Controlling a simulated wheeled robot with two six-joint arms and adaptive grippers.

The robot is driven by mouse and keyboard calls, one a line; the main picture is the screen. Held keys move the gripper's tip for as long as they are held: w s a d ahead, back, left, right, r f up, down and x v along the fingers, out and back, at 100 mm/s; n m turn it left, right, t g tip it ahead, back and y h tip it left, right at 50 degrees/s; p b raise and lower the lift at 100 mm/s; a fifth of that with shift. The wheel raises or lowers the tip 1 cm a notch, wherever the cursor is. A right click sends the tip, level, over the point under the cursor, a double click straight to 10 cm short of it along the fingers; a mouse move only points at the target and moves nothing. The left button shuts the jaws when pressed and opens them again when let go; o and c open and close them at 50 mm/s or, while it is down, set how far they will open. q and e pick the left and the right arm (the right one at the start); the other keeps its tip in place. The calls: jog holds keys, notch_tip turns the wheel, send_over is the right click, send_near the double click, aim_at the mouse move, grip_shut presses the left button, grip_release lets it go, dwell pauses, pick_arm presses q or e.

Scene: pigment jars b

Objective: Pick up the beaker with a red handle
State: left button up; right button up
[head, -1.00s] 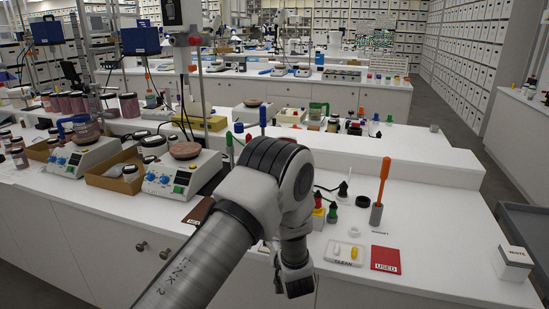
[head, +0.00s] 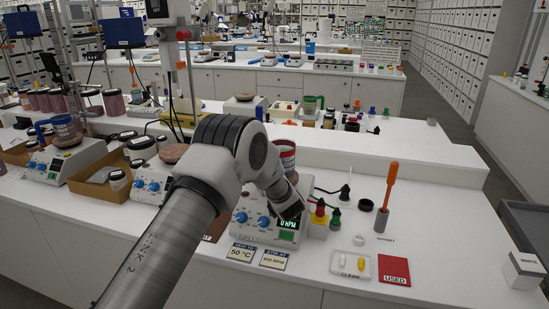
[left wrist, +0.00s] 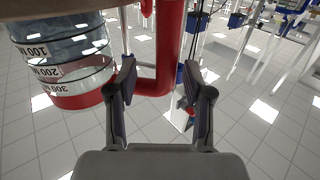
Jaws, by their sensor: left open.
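The beaker with a red handle (head: 286,150) shows in the head view on top of a white stirrer hotplate (head: 250,222), partly hidden by my left arm. In the head view the fingertips are hidden.
Other hotplates (head: 70,165) stand to the left, one bearing a blue-handled vessel (head: 66,128). Right of the gripper are dropper bottles (head: 320,212), an orange-handled tool (head: 390,185), a CLEAN tray (head: 350,274) and a red USED mat (head: 394,270). A raised shelf (head: 400,160) runs behind.

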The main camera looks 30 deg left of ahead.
pick_arm(q)
jog(key=shift+w+a+f, duration=0.15)
jog(key=shift+a, duration=0.15)
jog(key=shift+d+r, duration=0.2)
jog(key=shift+d, duration=0.05)
jog(key=c, duration=0.4)
jog(key=shift+d+r, duration=0.1)
jog(key=shift+d, duration=0.05)
jog(key=c, duration=0.5)
grip_shut()
